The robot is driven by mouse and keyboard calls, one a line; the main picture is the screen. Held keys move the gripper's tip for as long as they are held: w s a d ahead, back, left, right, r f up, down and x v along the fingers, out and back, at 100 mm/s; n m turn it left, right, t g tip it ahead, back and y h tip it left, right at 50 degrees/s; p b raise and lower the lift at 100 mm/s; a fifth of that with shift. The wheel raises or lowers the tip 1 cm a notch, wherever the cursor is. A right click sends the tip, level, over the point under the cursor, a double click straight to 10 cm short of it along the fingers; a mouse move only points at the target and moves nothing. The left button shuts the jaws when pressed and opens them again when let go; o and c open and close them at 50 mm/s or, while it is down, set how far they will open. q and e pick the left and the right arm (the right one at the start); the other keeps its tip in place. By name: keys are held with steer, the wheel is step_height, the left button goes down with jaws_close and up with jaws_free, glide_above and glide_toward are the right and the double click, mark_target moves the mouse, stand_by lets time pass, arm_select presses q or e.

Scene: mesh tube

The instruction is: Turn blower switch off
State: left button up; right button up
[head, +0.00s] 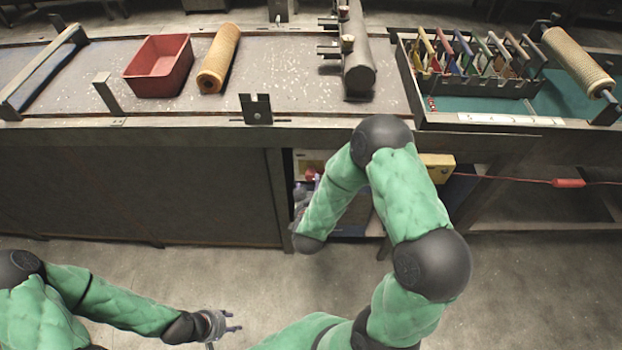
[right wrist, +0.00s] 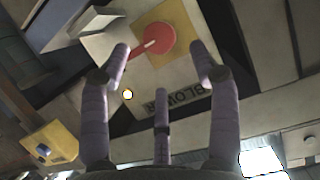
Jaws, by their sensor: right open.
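The blower switch (right wrist: 157,40) is a round red knob with a pale bar, on a yellow square plate of a light panel (right wrist: 205,100). The label BLOWER (right wrist: 180,99) shows beside it, seen upside down. In the head view the red knob (head: 311,173) shows under the bench, partly hidden by my right arm. My right gripper (right wrist: 164,62) is open and empty, its fingers on either side of the knob in the picture; I cannot tell whether they touch it. My left gripper (head: 226,325) is open and empty, low over the floor.
A small lit lamp (right wrist: 127,95) is on the panel. A yellow box (head: 437,166) and a red cord with a red grip (head: 568,183) are under the bench. On the bench (head: 180,112) are a red bin (head: 158,66), a mesh tube (head: 219,58) and a tool rack (head: 475,80).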

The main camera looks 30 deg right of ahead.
mark_target(311, 178)
steer(key=b+x, duration=0.2)
steer(key=x, duration=0.5)
steer(key=shift+f, duration=0.1)
steer(key=shift+w, duration=0.1)
steer(key=c, duration=1.1)
